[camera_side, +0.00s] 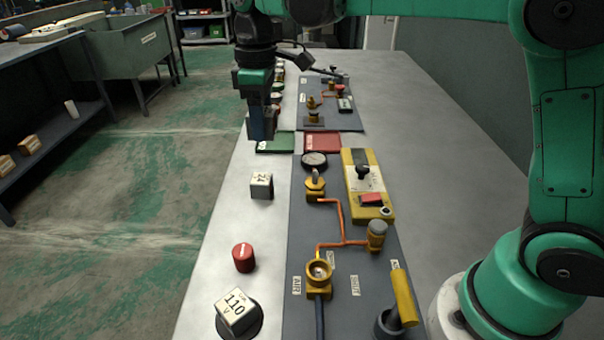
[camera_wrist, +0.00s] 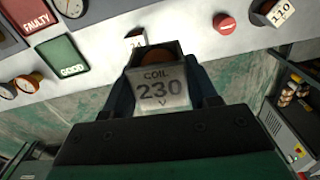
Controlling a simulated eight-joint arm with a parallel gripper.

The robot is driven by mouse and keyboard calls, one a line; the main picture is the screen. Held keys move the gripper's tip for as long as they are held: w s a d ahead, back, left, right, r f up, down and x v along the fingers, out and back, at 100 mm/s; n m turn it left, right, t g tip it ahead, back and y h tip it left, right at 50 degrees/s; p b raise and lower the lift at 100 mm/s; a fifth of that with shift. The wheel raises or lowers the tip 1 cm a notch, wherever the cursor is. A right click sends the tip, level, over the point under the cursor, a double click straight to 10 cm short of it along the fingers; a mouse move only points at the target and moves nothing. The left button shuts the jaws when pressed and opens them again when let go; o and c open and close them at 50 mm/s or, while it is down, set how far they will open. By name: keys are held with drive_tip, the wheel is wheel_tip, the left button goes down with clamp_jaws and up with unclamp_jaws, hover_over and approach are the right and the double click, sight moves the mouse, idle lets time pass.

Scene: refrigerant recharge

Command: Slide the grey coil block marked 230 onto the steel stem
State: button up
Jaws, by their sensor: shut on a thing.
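My gripper (camera_side: 262,128) is shut on the grey coil block marked 230 (camera_wrist: 160,92), held between its fingers with the label toward the wrist camera. A round, brownish opening shows at the block's far end in the wrist view. In the side view the fingers mostly hide the block, which hangs above the table's left strip near the green plate. What looks like the steel stem (camera_side: 316,177) stands upright on a brass valve body on the dark panel, to the right of and nearer the side camera than my gripper. Block and stem are apart.
A 24 block (camera_side: 261,186), a red cap (camera_side: 243,257) and a 110 block (camera_side: 236,308) on a dark round base stand along the left strip. Green (camera_side: 276,144) and red (camera_side: 322,142) plates, a gauge (camera_side: 314,160) and a yellow control box (camera_side: 367,185) are near the stem.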

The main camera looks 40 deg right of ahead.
hover_over(315, 171)
wheel_tip(315, 171, down, 5)
drive_tip(key=shift+w+a, duration=0.1)
drive_tip(key=shift+w, duration=0.05)
drive_tip(key=shift+d+f, duration=0.2)
drive_tip(key=shift+f, duration=2.15)
drive_tip(key=shift+f, duration=1.8)
drive_tip(key=o, duration=1.5)
drive_tip(key=shift+r, duration=3.5)
